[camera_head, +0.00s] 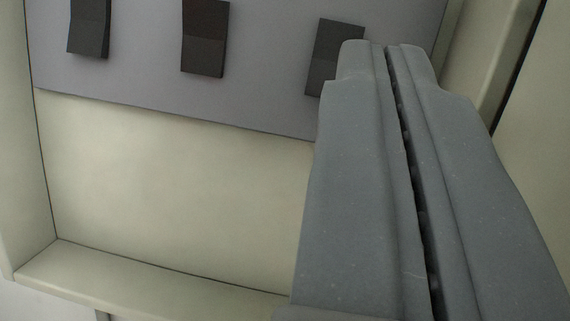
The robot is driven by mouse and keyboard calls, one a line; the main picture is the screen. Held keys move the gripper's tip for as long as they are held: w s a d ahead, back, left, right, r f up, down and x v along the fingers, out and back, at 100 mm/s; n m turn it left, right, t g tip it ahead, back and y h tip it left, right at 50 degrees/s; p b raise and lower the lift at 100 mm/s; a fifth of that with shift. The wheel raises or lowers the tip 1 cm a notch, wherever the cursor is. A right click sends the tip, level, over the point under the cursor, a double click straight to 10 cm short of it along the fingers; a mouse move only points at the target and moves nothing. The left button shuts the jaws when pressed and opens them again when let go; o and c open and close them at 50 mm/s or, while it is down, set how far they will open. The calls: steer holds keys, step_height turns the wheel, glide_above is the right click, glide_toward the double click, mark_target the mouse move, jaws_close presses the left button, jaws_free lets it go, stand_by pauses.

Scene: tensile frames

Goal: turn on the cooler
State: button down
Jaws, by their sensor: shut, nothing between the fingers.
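Three dark rocker switches sit in a row on a grey panel (150,80). The left switch (89,27) is black and cut off by the top edge of the picture. The middle switch (205,38) is dark with a reddish-brown upper half. The right switch (335,52) is dark grey, and its lower right part is hidden behind my gripper (382,43). My gripper is shut and empty, with its fingertips over or close to the right switch. I cannot tell whether they touch it. No label shows which switch belongs to the cooler.
The grey panel is set in a cream-coloured recessed housing (170,180). Its raised lower ledge (140,285) runs along the bottom left, with side walls at left and right. The space in front of the left and middle switches is clear.

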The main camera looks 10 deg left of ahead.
step_height(320, 180, down, 8)
steer(key=s+m+t, duration=0.1)
steer(key=s+t, duration=0.1)
steer(key=shift+s+t+y+b, duration=0.25)
steer(key=shift+t+y+b, duration=0.05)
steer(key=shift+y, duration=0.1)
steer(key=shift+r, duration=0.1)
steer(key=b, duration=0.2)
glide_toward(334, 62)
step_height(334, 62, up, 3)
steer(key=w, duration=0.2)
steer(key=shift+w+a, duration=0.2)
steer(key=shift+w, duration=0.45)
steer(key=shift+w+a, duration=0.2)
steer(key=shift+w, duration=0.4)
